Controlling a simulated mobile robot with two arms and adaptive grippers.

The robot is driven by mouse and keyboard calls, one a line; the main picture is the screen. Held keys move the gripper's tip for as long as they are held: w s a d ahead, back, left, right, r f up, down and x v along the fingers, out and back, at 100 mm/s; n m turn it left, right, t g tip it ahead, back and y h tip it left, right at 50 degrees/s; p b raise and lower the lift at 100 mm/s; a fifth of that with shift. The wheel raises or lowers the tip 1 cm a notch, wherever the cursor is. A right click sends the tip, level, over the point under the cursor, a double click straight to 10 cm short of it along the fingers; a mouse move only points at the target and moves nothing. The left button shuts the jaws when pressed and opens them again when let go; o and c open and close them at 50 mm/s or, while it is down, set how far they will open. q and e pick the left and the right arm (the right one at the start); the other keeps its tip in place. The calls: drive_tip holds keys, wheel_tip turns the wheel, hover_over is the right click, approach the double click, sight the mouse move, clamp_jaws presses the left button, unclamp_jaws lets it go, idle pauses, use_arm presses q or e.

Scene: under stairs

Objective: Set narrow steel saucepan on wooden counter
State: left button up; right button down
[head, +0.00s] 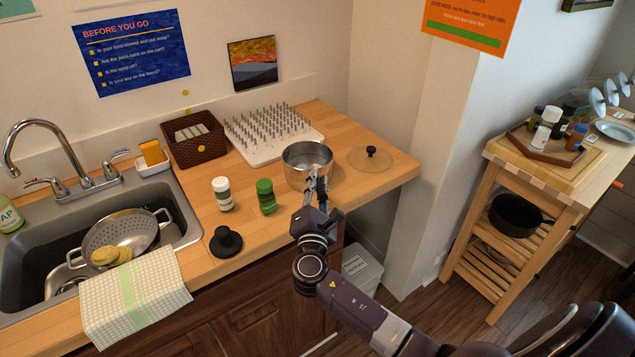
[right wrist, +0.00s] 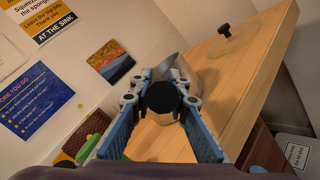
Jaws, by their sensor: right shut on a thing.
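The narrow steel saucepan (head: 305,172) is upright over the front part of the wooden counter (head: 345,185), between the green-lidded shaker and the glass lid. Its base looks at or very near the counter top; I cannot tell for sure that it touches. My right gripper (head: 316,187) is at the near side of the pan, shut on its handle. In the right wrist view the dark handle end (right wrist: 163,97) sits between the fingers, with part of the steel pan (right wrist: 190,75) behind it. Most of the handle is hidden by the gripper. My left gripper is not in view.
A glass lid with black knob (head: 371,152) lies right of the pan. A green shaker (head: 266,197), a white shaker (head: 222,194) and a black lid-like object (head: 226,242) stand left. A pegged rack (head: 270,133) and brown basket (head: 194,140) are behind.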

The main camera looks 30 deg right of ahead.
drive_tip(key=c, duration=1.8)
unclamp_jaws()
drive_tip(key=shift+f, duration=0.1)
drive_tip(key=shift+c, duration=0.2)
drive_tip(key=r+b+v, duration=0.1)
drive_tip(key=b+v, duration=0.1)
drive_tip(key=v, duration=0.9)
drive_tip(key=s+a+f+m+g+y, duration=0.1)
drive_tip(key=s+f+m+g+y, duration=0.25)
drive_tip(key=f, duration=1.65)
drive_tip(key=s+a+f+g+y, duration=0.1)
drive_tip(key=s+f+g+y, duration=0.45)
drive_tip(key=f, duration=1.35)
drive_tip(key=s+a+f+m+g, duration=0.25)
drive_tip(key=s+f+m, duration=0.45)
drive_tip(key=s+f, duration=1.1)
drive_tip(key=s+f+m+g, duration=0.1)
drive_tip(key=s+f+m, duration=0.1)
drive_tip(key=s, duration=0.8)
drive_tip(key=s+f+m+g+y, duration=0.1)
drive_tip(key=s+m, duration=0.4)
drive_tip(key=s, duration=0.5)
drive_tip(key=shift+a+f+g, duration=0.35)
drive_tip(key=shift+f+g, duration=0.4)
drive_tip(key=shift+m, duration=0.25)
